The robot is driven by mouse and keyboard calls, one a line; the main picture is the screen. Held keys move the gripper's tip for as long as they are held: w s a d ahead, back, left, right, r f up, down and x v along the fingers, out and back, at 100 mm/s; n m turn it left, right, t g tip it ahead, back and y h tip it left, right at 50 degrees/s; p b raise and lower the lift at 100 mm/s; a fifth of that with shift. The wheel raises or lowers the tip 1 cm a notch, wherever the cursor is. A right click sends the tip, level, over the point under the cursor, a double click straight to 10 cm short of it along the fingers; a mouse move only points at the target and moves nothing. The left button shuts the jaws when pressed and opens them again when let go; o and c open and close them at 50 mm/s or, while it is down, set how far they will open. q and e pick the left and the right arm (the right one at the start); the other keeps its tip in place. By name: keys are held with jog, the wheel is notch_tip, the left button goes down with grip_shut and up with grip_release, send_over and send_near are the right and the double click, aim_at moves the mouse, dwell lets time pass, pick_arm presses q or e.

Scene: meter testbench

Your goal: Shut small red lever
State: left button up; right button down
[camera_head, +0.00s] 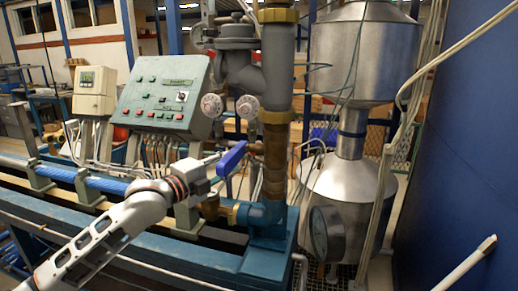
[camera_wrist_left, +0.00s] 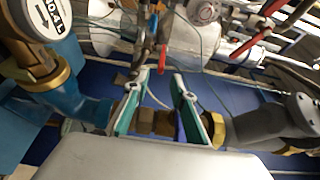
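My left gripper (camera_head: 213,166) is at the brass pipework beside a blue lever (camera_head: 232,158) in the head view; its fingers are hard to make out there. In the left wrist view its two green-padded fingers (camera_wrist_left: 162,76) stand apart, with nothing clearly gripped. A small red lever (camera_wrist_left: 163,57) hangs down just beyond the fingertips, its lower end between them in the picture; I cannot tell if they touch. A longer red lever (camera_wrist_left: 249,44) lies further right. I cannot make out a red lever in the head view. My right gripper is not in view.
Brass fittings (camera_wrist_left: 152,122) show between and behind the fingers. A thick grey vertical pipe (camera_head: 277,62) and a dial gauge (camera_head: 326,234) stand right of the left gripper. A green control box (camera_head: 160,96) stands behind the arm. A blue wall (camera_head: 465,150) bounds the right.

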pick_arm(q)
jog(key=shift+x, duration=3.9)
jog(key=shift+r, duration=0.15)
jog(key=shift+a, duration=0.1)
grip_shut()
